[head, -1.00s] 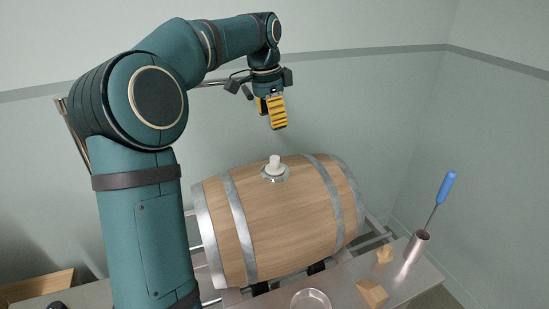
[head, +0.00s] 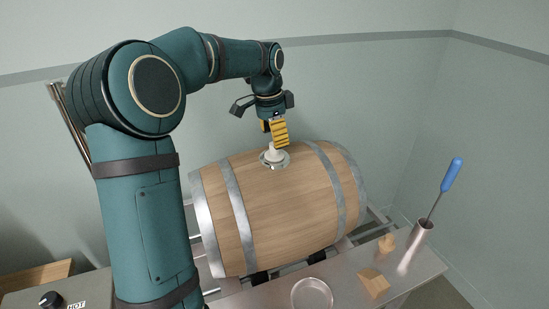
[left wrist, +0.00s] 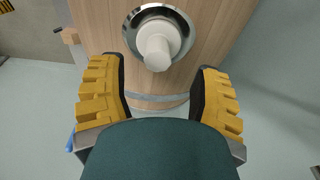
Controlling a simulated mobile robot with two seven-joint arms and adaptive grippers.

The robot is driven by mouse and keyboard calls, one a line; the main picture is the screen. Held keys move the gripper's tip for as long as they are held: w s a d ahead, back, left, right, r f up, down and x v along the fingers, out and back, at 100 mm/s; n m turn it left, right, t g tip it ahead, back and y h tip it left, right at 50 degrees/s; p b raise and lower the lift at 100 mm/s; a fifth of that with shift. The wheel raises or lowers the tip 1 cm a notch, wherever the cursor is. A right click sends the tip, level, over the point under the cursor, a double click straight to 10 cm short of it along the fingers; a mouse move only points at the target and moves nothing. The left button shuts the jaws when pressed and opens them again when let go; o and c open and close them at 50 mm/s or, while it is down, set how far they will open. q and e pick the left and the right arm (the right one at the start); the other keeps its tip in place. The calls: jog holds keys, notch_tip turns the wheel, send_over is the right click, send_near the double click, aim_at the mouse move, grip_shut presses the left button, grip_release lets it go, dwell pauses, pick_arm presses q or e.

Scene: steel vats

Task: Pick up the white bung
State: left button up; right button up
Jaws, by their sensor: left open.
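The white bung (head: 271,149) stands upright in a round metal ring (head: 285,161) on top of the wooden barrel (head: 285,205). My left gripper (head: 274,137) is just above the bung, and its yellow pads partly cover it in the head view. In the left wrist view the white bung (left wrist: 157,44) shows between and beyond the open fingers (left wrist: 160,97), inside the metal ring (left wrist: 185,20). The fingers are apart, with nothing between the pads. My right gripper is not in view.
The barrel rests on a metal rack. A steel bench (head: 340,284) in front carries a round dish (head: 312,294), wooden blocks (head: 373,283) and a metal cup (head: 417,240) holding a blue-handled tool (head: 452,175). A box with a knob (head: 50,299) stands at lower left.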

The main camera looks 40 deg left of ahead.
aim_at(274, 155)
pick_arm(q)
jog(key=f, duration=0.2)
jog(key=shift+s+d+f, duration=0.1)
jog(key=shift+s+f, duration=0.1)
jog(key=shift+f, duration=0.15)
jog(key=shift+w+f+b, duration=0.15)
jog(key=shift+f+b, duration=0.15)
jog(key=shift+f, duration=0.15)
grip_shut()
